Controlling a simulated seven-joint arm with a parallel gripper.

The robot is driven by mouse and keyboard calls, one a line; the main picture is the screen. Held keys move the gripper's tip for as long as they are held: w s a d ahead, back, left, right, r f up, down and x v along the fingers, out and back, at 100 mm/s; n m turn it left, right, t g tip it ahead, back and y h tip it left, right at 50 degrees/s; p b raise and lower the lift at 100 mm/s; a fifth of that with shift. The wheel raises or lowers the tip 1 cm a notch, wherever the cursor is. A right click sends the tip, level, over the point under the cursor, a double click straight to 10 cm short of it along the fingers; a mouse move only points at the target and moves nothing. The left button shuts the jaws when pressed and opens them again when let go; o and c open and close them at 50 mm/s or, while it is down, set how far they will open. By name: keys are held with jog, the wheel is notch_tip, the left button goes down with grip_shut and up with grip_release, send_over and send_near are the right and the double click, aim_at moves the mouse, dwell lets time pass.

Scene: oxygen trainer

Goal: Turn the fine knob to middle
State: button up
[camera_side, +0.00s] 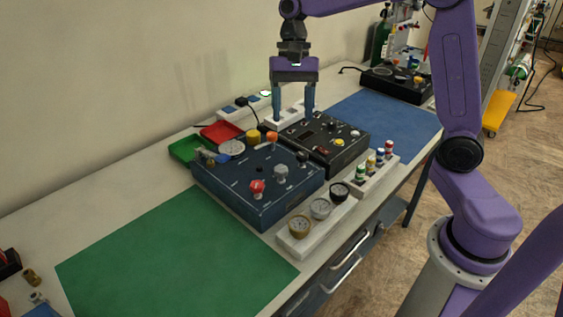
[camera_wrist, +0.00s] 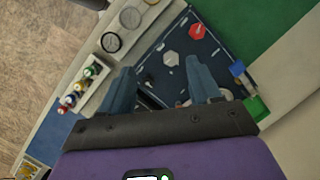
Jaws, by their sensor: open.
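The dark blue control panel (camera_side: 225,185) stands mid-table in the side view and also shows in the wrist view (camera_wrist: 208,52). Its top carries a red knob (camera_side: 257,187), a grey knob (camera_side: 281,172) and a small black knob (camera_side: 302,157). The red knob (camera_wrist: 196,31) and grey knob (camera_wrist: 170,58) also show in the wrist view. A black control box (camera_side: 345,156) with small knobs stands behind it. No label is readable, so I cannot tell which knob is the fine one. My gripper (camera_side: 293,117) is open and empty, fingers down, above the far side of the panels.
A white gauge rack (camera_side: 296,243) and a rack of coloured bottles (camera_side: 371,180) stand along the front edge. Green (camera_side: 187,150) and red (camera_side: 222,131) trays lie behind the blue panel. The green mat (camera_side: 170,260) and blue mat (camera_side: 390,125) are largely clear.

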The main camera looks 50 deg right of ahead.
jog(key=w+d+m+y, duration=0.1)
jog(key=w+d+m, duration=0.3)
jog(key=w, duration=0.2)
send_near(281, 168)
jog(key=x, duration=0.8)
jog(key=shift+f, duration=0.25)
jog(key=c, duration=1.1)
